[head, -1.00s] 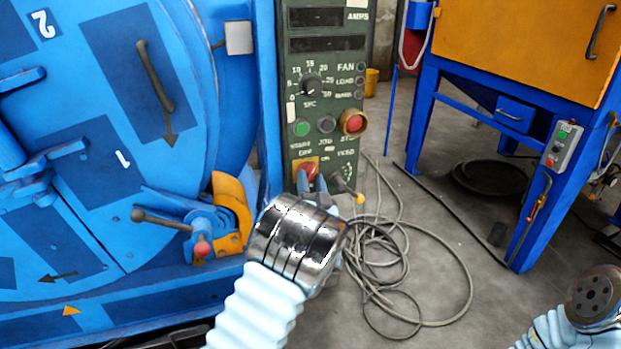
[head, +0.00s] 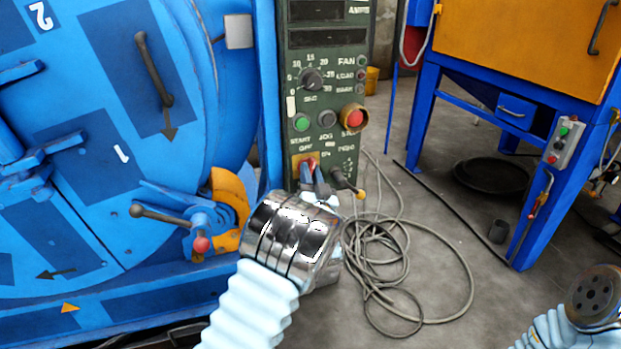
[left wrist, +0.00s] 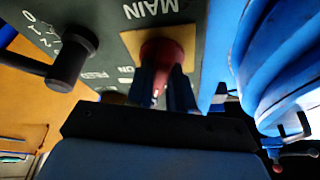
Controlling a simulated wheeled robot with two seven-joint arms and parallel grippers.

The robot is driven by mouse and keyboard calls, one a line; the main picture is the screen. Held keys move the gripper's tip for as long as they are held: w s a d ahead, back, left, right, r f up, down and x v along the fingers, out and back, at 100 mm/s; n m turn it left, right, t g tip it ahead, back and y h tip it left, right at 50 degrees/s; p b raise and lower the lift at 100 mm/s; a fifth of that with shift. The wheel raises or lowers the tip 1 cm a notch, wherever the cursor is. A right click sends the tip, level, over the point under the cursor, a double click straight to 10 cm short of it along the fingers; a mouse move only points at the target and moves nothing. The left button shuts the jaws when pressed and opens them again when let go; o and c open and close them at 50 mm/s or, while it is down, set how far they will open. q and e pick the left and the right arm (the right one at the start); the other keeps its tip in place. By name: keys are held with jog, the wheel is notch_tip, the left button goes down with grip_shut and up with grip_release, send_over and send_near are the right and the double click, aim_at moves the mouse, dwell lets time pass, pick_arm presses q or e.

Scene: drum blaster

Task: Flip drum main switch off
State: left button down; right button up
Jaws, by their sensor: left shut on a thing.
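The main switch is a red knob (head: 311,163) on a yellow plate (head: 296,172), low on the green control panel (head: 336,48) beside the blue drum. My left gripper (head: 314,178) reaches up to it from below, its fingers shut on the red knob. In the left wrist view the red knob (left wrist: 163,54) sits between the two dark fingers of the left gripper (left wrist: 163,88), on the yellow plate under the word MAIN. The fingers hide part of the knob. My right gripper is out of view; only part of my right arm shows at the lower right.
A black lever (head: 343,182) with a yellow tip sticks out close to the right of the left gripper. The blue drum (head: 80,130) and its latch handle (head: 165,216) stand to the left. A coiled cable (head: 400,262) lies on the floor.

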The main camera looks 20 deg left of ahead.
pick_arm(q)
jog(key=n+y+b, duration=0.1)
jog(key=n+b, duration=0.2)
jog(key=n+g+y+b, duration=0.1)
jog(key=n+b, duration=0.1)
jog(key=n, duration=0.1)
jog(key=shift+y+b, duration=0.4)
jog(key=c, duration=1.1)
grip_release()
jog(key=v, duration=1.4)
jog(key=shift+d+r, duration=0.15)
jog(key=shift+w, duration=0.1)
